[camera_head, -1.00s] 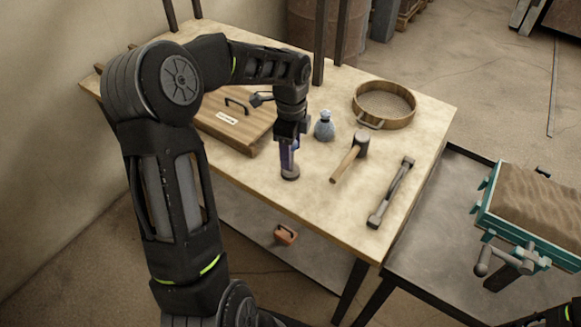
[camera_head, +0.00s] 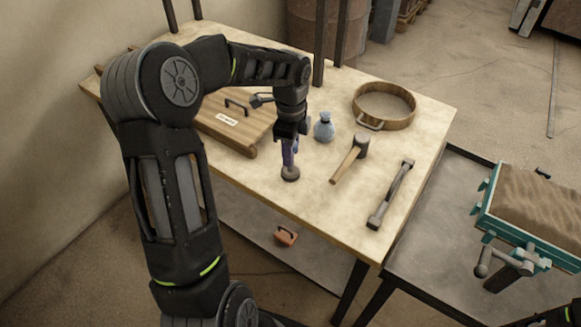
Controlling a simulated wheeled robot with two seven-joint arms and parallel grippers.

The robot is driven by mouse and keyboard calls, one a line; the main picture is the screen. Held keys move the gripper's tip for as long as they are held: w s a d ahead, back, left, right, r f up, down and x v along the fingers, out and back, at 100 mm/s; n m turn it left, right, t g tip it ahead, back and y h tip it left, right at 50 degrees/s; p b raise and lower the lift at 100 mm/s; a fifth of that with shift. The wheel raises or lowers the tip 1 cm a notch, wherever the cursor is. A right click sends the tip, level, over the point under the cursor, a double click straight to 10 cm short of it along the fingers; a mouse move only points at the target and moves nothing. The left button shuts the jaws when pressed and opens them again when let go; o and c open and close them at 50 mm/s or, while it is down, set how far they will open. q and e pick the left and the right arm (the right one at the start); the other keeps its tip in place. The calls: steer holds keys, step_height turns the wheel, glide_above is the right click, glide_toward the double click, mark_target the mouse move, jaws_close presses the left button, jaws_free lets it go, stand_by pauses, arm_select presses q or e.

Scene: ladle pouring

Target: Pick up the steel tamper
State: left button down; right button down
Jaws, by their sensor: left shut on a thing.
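The steel tamper (camera_head: 290,174) stands upright near the front edge of the wooden table, with its dark round foot on or very near the tabletop. My left gripper (camera_head: 289,151) points straight down over it and is shut on its upper part. The fingers hide most of the handle. My right gripper is not in view; only a dark bit, perhaps of my right arm, shows at the bottom right corner.
A wooden board with a handle (camera_head: 232,117) lies left of the tamper. A blue-grey pouch (camera_head: 324,128), mallet (camera_head: 350,160), steel bar tool (camera_head: 391,195) and round sieve (camera_head: 384,105) lie to the right. A teal sand-filled box (camera_head: 530,217) stands at far right.

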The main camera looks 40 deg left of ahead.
arm_select(q)
steer(key=shift+r, duration=0.1)
step_height(320, 180, up, 10)
steer(key=shift+b, duration=0.45)
stand_by(0.6)
